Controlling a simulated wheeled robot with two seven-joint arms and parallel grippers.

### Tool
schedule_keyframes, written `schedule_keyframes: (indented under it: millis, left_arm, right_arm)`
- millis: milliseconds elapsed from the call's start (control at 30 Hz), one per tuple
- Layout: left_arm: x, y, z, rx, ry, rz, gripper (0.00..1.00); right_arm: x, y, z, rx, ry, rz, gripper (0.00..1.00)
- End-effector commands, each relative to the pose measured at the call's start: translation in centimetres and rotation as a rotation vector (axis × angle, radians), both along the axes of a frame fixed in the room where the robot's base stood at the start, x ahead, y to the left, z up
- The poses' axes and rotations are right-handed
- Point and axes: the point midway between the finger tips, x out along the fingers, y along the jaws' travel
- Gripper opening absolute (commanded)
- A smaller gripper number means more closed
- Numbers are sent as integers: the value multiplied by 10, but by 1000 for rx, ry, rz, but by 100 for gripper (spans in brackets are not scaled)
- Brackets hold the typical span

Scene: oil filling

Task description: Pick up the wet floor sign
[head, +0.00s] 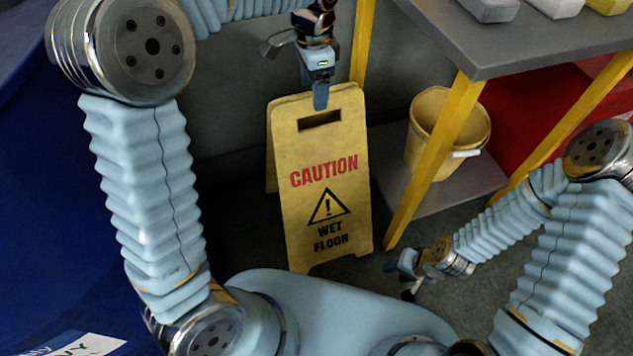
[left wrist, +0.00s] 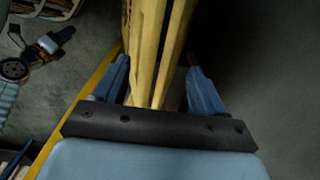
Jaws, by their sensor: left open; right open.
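The yellow wet floor sign (head: 325,185) stands upright on the floor in the head view, with a handle slot near its top. My left gripper (head: 320,95) is at the sign's top edge, pointing down, with one finger in front of the face above the slot. In the left wrist view the sign's top (left wrist: 150,60) runs between the two spread fingers of my left gripper (left wrist: 157,66). Gaps show beside the panels, so the fingers are open around the sign. My right gripper (head: 404,277) is open and empty, low at the sign's right.
A grey-topped table (head: 530,40) with yellow legs stands to the right of the sign. A yellow bucket (head: 425,115) sits on its lower shelf, with a red object (head: 535,110) behind. A blue surface (head: 50,200) lies at the left. A dark wall is behind the sign.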

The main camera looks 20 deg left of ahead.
Motion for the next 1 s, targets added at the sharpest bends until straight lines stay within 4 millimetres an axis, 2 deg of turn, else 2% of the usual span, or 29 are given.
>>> schedule_keyframes:
  millis: [200,300,567,1000]
  left_arm:
    - [-2,-5,-36,2,4,-1,71]
    - [-2,-5,-46,2,1,0,71]
    - [-1,-5,-49,1,1,0,71]
    - [-1,-5,-49,0,0,0,5]
  right_arm:
    - [1,-2,-7,-3,-1,-4,43]
    - [1,-3,-8,-3,-2,-4,43]
    - [1,-3,-8,-4,-2,-5,43]
    - [1,-3,-8,-4,-2,-5,43]
